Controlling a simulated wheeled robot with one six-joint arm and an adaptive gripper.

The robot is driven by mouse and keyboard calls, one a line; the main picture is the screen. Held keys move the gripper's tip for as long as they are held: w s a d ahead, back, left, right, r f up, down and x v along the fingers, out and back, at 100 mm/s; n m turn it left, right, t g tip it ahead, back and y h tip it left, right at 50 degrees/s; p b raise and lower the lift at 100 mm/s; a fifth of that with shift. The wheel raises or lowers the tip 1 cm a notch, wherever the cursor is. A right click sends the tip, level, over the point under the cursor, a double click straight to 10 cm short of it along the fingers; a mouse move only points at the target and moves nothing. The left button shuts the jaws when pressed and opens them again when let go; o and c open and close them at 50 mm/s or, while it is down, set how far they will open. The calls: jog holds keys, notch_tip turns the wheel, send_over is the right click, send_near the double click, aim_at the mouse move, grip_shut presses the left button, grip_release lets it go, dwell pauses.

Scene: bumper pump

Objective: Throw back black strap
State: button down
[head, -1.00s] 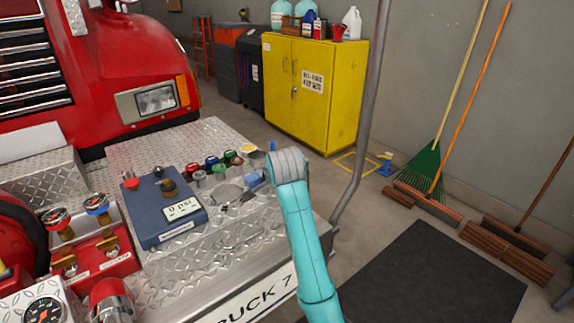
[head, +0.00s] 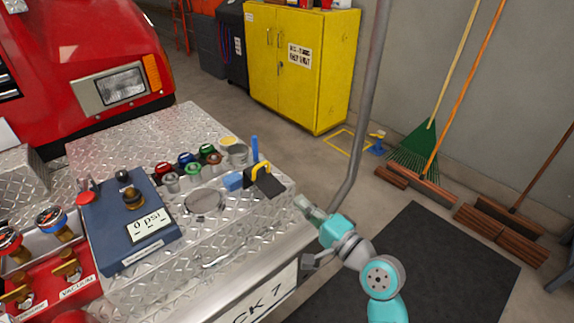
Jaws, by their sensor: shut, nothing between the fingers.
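A black strap (head: 270,187), a short dark flap, lies at the right edge of the bumper's diamond-plate top. A yellow curved piece (head: 262,168) stands at its upper end. A blue upright lever (head: 254,148) is just behind it, and a small blue block (head: 233,181) is to its left. My wrist hides part of the floor mat.
A blue gauge box (head: 130,222) reading 0 psi and several coloured caps (head: 192,163) sit on the bumper top (head: 215,235). A grey pole (head: 362,110) rises behind my wrist. A yellow cabinet (head: 300,70) and brooms (head: 440,155) stand farther back.

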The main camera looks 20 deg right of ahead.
aim_at(269, 185)
jog(key=x, duration=1.3)
jog(key=shift+w+r, duration=0.15)
jog(key=shift+w, duration=0.25)
jog(key=shift+w+a+r, duration=0.15)
jog(key=shift+w+r, duration=0.1)
jog(key=shift+w, duration=0.2)
jog(key=shift+w+a+r, duration=0.15)
jog(key=shift+w+r, duration=0.05)
jog(key=shift+w, duration=0.25)
jog(key=shift+s, duration=0.1)
